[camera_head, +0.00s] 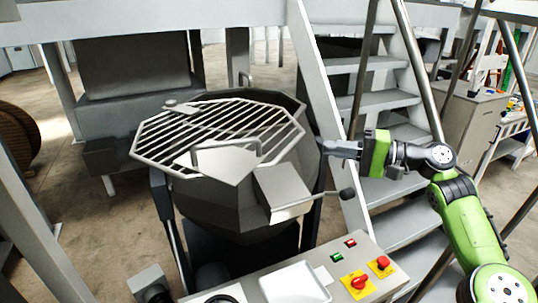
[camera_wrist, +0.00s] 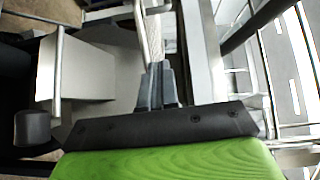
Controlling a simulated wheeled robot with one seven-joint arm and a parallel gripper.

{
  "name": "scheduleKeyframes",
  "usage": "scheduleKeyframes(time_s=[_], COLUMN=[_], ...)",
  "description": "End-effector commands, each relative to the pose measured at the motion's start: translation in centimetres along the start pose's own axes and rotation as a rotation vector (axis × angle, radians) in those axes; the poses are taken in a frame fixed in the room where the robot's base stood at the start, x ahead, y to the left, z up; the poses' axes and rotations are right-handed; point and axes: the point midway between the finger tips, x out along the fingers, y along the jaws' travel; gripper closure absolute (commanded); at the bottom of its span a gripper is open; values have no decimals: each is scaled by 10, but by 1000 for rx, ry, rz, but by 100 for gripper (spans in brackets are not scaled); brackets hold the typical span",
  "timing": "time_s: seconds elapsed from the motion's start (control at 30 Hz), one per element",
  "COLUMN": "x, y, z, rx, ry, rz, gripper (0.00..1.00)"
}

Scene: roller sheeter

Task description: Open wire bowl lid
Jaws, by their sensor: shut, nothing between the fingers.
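The wire bowl lid (camera_head: 155,155) is an octagonal metal grid lying over the top of the large grey bowl (camera_head: 245,205). It has a bent bar handle (camera_head: 260,150) on its near side, beside a solid plate. I cannot tell whether it is slightly raised. My gripper (camera_head: 328,147) is shut and empty, just right of the bowl and apart from the lid's handle in the head view. In the wrist view the closed fingers (camera_wrist: 157,88) point up the picture, and a curved metal bar (camera_wrist: 142,30) shows just beyond their tips.
A grey box-shaped chute (camera_head: 283,187) and a lever with a black knob (camera_head: 347,194) stick out at the bowl's front right. Metal stairs (camera_head: 385,100) and a railing stand close behind my arm.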

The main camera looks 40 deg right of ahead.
Motion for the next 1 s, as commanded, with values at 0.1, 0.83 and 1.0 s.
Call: scheduleKeyframes(time_s=[0.1,0.83,1.0], x=[7,126,127], y=[0,-1,-1], z=[0,27,28], rx=[1,2,2], ry=[-4,-1,0], rz=[-10,-5,-6], gripper=[100,100,100])
